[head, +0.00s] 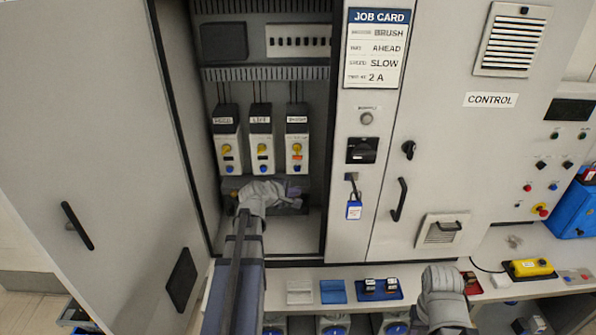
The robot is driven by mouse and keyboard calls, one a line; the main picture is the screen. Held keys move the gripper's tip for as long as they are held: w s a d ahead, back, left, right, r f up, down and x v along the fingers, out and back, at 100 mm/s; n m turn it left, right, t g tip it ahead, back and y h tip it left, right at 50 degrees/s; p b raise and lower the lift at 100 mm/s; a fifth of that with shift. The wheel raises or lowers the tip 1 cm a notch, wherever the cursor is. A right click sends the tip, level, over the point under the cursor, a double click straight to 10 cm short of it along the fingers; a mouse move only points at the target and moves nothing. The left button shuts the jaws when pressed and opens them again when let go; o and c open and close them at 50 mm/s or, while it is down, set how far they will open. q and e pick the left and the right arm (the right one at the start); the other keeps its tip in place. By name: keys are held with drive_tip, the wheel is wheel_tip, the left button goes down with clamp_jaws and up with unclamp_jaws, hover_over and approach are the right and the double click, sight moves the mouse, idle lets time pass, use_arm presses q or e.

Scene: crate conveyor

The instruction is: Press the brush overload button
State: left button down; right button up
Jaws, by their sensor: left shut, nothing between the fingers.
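The brush overload unit (297,140) is the rightmost of three white overload units in the open cabinet bay. It has a dark labelled top, a yellow dial, a small orange-red mark and a blue button (297,168) near its bottom. My left gripper (297,197) is shut and empty, just below this unit, reaching in from the left. I cannot tell how far its tips are from the unit's face. Grey parts of my right arm show at the lower right, but its fingers do not show.
Units labelled FEED (227,140) and LIFT (261,140) stand left of it. The open cabinet door (100,130) bounds the left side. Small trays (333,292) lie on the ledge below.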

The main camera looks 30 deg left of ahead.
use_arm(q)
drive_tip(key=w+a, duration=0.4)
drive_tip(key=w, duration=0.3)
drive_tip(key=shift+a, duration=0.2)
drive_tip(key=shift+w+a, duration=0.1)
drive_tip(key=shift+w, duration=0.15)
idle(1.8)
drive_tip(key=shift+w+a, duration=0.1)
drive_tip(key=shift+w, duration=0.1)
drive_tip(key=shift+w+a, duration=0.25)
drive_tip(key=shift+w, duration=0.15)
idle(0.8)
idle(0.3)
drive_tip(key=shift+s+d, duration=0.45)
drive_tip(key=shift+s, duration=0.3)
drive_tip(key=s+d, duration=0.1)
drive_tip(key=s, duration=0.2)
drive_tip(key=s+d, duration=0.1)
drive_tip(key=shift+s+d, duration=0.15)
drive_tip(key=shift+d, duration=0.2)
